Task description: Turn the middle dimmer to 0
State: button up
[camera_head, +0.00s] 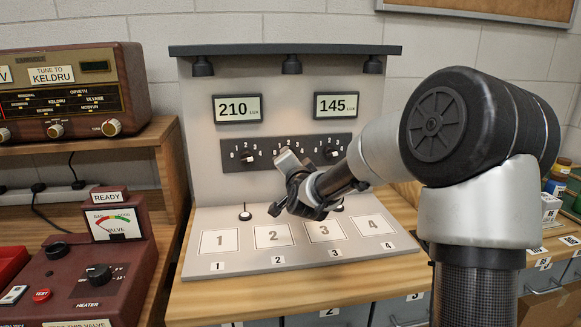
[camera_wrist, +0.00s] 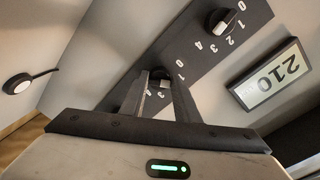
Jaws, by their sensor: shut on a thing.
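The dark dimmer strip (camera_head: 268,149) runs across the grey upright panel, with numbered knobs. The left dimmer (camera_head: 247,157) and the right dimmer (camera_head: 331,153) show in the head view; my gripper (camera_head: 282,160) covers the middle one there. In the wrist view, my gripper (camera_wrist: 158,76) has its fingers on either side of the middle dimmer knob (camera_wrist: 161,84) and is shut on it. The knob's setting cannot be read. The left dimmer (camera_wrist: 222,20) is above it in the wrist view, clear of the fingers.
Above the strip, one display (camera_head: 237,108) reads 210 lux and another (camera_head: 336,105) reads 145 lux. A radio (camera_head: 70,95) and a valve tester (camera_head: 85,265) stand at left.

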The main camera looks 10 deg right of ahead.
jog(key=shift+n+t+h+b, duration=0.3)
jog(key=shift+n, duration=3.7)
jog(key=o, duration=1)
jog(key=shift+f, duration=0.1)
jog(key=shift+o, duration=0.2)
jog(key=s+a+p, duration=0.1)
jog(key=s, duration=1.6)
jog(key=shift+s+r+p, duration=0.2)
jog(key=shift+p, duration=0.15)
jog(key=shift+a, duration=0.1)
